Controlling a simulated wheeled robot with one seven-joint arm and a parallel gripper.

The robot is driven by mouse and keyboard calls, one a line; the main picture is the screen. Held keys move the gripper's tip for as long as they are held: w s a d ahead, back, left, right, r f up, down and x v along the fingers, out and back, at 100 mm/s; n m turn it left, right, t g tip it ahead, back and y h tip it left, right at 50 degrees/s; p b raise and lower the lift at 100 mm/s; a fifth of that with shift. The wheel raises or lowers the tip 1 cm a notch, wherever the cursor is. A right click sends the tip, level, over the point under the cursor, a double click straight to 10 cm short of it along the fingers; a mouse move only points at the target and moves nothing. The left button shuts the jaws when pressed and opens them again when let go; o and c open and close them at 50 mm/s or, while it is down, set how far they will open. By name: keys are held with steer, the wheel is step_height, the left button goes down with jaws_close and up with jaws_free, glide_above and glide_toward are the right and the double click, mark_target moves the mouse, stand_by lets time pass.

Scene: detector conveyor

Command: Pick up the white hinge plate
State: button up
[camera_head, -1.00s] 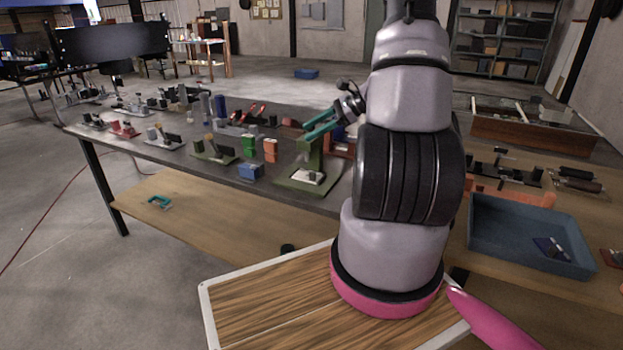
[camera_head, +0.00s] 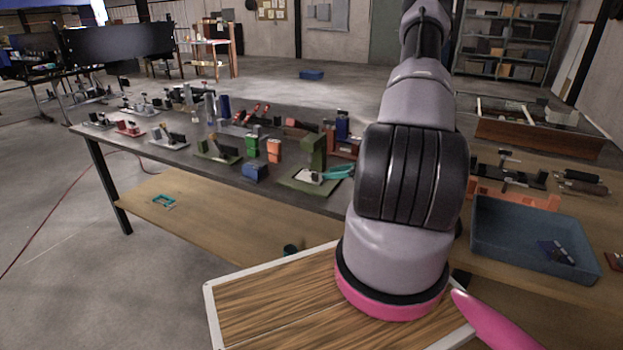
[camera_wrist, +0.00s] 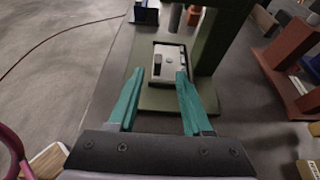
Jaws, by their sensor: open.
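The white hinge plate (camera_wrist: 168,62) lies on the base of a green fixture (camera_wrist: 157,99) and carries a small dark block. In the head view the white hinge plate (camera_head: 308,176) shows on the green base (camera_head: 300,188), beside the fixture's upright post. My gripper (camera_wrist: 156,76) is open, with two teal fingers. In the wrist view the plate lies just ahead of and between the fingertips, with nothing held. In the head view my gripper (camera_head: 335,173) is low at the right of the plate; whether it touches is not clear.
The green post (camera_wrist: 212,40) stands close on the right of the plate. A blue block (camera_head: 255,172) and an orange block (camera_head: 274,151) sit to the left on the dark table. A brown-red fixture (camera_wrist: 290,55) stands farther right. A blue tray (camera_head: 535,262) lies at right.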

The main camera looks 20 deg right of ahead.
mark_target(318, 176)
steer(key=x, duration=0.5)
steer(key=shift+a+f, duration=0.2)
jaws_close()
stand_by(1.2)
